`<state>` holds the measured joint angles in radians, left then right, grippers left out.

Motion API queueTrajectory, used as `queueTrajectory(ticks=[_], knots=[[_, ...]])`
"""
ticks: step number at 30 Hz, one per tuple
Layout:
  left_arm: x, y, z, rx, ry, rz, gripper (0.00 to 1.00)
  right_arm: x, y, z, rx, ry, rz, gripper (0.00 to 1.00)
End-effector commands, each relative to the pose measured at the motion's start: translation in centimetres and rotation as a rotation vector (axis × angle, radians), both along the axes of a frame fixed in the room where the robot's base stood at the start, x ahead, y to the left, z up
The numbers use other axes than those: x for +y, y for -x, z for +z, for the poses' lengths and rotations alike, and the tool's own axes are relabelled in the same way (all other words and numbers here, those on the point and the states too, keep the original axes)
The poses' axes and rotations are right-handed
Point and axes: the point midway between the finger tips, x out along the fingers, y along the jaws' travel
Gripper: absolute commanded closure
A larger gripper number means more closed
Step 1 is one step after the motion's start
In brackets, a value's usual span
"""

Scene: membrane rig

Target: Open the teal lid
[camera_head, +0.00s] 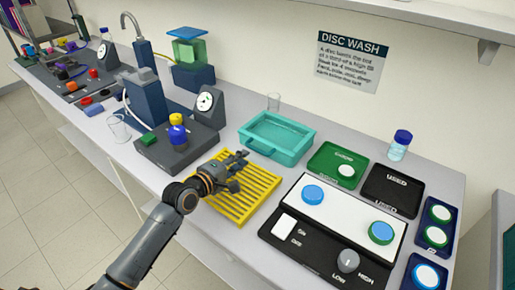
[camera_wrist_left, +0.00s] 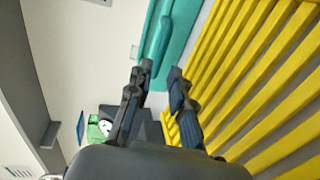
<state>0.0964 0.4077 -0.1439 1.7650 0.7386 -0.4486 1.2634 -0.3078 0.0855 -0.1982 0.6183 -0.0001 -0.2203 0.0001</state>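The teal box-shaped piece (camera_head: 296,150) sits on the bench behind the yellow rack, with a bar handle (camera_head: 258,148) on its near left side. I cannot tell whether its recessed top is a closed lid or an open basin. In the left wrist view the teal handle (camera_wrist_left: 161,45) lies just beyond the fingertips. My left gripper (camera_head: 241,164) is over the yellow rack, short of the handle and apart from it. In the left wrist view its fingers (camera_wrist_left: 161,73) are parted with nothing between them. My right gripper is not in view.
The yellow slatted rack (camera_head: 249,195) lies under my left gripper. A dark device with a dial (camera_head: 204,105) stands left of the teal piece. The green tray (camera_head: 328,167) and a white-topped control panel (camera_head: 345,215) are to the right. A clear glass (camera_head: 273,101) stands behind.

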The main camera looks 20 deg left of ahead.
Motion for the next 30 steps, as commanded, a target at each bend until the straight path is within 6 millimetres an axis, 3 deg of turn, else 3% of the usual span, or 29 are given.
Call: queueTrajectory(ticks=[5, 12, 26, 27, 30], knots=[[-1.2, -3.4, -0.6, 0.0, -0.001, 0.0, 0.79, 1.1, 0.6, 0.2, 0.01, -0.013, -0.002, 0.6], [-2.4, -6.5, -1.4, -0.001, -0.001, 0.0, 0.79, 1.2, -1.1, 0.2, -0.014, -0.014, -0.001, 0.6], [-2.8, -7.6, -1.7, 0.0, -0.001, 0.0, 0.79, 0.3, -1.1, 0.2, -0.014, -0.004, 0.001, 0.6], [-2.8, -7.6, -1.7, 0.0, -0.001, 0.0, 0.81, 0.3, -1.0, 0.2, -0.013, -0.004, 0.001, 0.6], [-2.8, -7.5, -1.7, 0.0, -0.001, 0.0, 1.0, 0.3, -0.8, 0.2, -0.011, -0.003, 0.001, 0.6]])
